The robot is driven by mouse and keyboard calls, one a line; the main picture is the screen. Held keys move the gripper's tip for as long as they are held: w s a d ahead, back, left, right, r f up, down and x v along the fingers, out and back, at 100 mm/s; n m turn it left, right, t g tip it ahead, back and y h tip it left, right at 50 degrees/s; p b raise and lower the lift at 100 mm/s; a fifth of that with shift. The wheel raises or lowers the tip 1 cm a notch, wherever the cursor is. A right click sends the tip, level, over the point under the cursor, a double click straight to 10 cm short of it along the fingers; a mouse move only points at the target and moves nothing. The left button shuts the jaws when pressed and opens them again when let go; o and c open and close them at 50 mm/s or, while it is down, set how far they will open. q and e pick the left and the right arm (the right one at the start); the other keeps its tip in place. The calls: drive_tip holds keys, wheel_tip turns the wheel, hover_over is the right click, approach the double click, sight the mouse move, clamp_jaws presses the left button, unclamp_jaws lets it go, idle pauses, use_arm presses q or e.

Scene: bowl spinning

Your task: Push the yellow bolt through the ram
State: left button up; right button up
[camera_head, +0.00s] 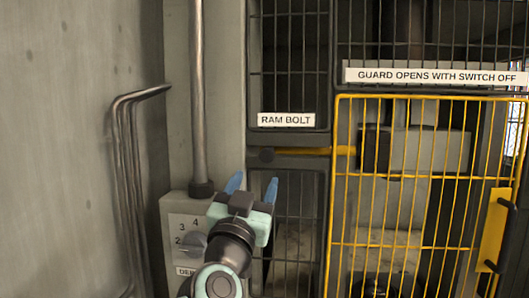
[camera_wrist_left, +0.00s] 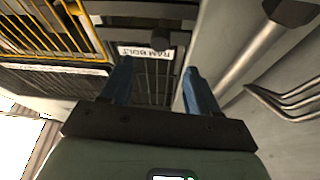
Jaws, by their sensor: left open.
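The yellow bolt (camera_head: 310,151) lies level in the opening under the RAM BOLT label (camera_head: 286,120). Its dark round knob (camera_head: 266,155) is at the left end and also shows in the left wrist view (camera_wrist_left: 160,40). The bolt's right end reaches behind the yellow guard near a dark block on the grey ram (camera_head: 430,150); whether it enters the ram I cannot tell. My left gripper (camera_head: 252,185) is open and empty, its blue fingers below and left of the knob, apart from it in the picture. My right gripper is not in view.
The yellow mesh guard (camera_head: 385,244) stands in front of the ram. A switch box with a numbered dial (camera_head: 194,244) is just left of my left gripper. A vertical pipe (camera_head: 198,90) and bent metal tubes (camera_head: 122,190) run along the left side. Dark mesh panels surround the bolt.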

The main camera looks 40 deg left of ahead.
sight(266, 157)
use_arm(q)
drive_tip(key=p+x, duration=0.3)
drive_tip(key=x, duration=0.7)
drive_tip(key=shift+w+r+p, duration=0.1)
drive_tip(key=shift+p, duration=0.2)
drive_tip(key=shift+w+a+r, duration=0.1)
drive_tip(key=shift+w+a, duration=0.1)
drive_tip(key=shift+w, duration=0.3)
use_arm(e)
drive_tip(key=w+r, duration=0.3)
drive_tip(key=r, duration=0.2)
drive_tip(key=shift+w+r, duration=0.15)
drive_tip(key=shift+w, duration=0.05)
use_arm(q)
drive_tip(key=shift+s, duration=0.1)
drive_tip(key=shift+c, duration=1.2)
clamp_jaws()
